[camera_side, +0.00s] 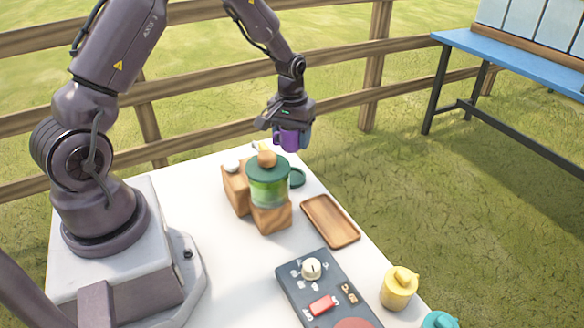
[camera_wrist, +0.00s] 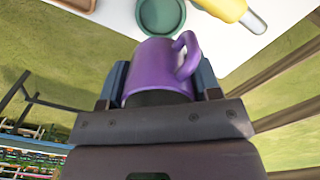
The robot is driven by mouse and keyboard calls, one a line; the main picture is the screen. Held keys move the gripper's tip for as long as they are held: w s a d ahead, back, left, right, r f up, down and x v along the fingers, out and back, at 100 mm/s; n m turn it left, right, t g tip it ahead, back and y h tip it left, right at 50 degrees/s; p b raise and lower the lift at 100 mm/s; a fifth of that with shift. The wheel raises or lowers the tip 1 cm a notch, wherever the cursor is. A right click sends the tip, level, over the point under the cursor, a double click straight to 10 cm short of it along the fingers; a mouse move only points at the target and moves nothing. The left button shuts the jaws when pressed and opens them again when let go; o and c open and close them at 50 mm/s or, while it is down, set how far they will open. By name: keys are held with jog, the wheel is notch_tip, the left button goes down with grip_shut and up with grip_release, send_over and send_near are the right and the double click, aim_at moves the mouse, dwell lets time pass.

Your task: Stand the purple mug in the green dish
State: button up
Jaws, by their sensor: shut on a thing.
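My gripper (camera_side: 291,133) is shut on the purple mug (camera_side: 288,140) and holds it in the air beyond the far end of the white table. In the wrist view the purple mug (camera_wrist: 157,70) sits between the two blue-grey fingers, with its handle towards the upper right. The green dish (camera_wrist: 161,14) lies on the table ahead of the mug in the wrist view. In the side view the green dish (camera_side: 297,178) is partly hidden behind the green-lidded jar. The mug is apart from the dish, above the dish's level.
A jar with a green lid (camera_side: 268,172) stands by wooden blocks (camera_side: 271,218) on the table. A wooden tray (camera_side: 330,220), a dark control panel (camera_side: 325,290) and a yellow container (camera_side: 398,288) are nearer. A yellow object (camera_wrist: 226,9) lies right of the dish in the wrist view.

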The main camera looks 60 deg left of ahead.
aim_at(292, 178)
notch_tip(292, 178, down, 9)
dwell(0.4)
jog(key=shift+f, duration=0.15)
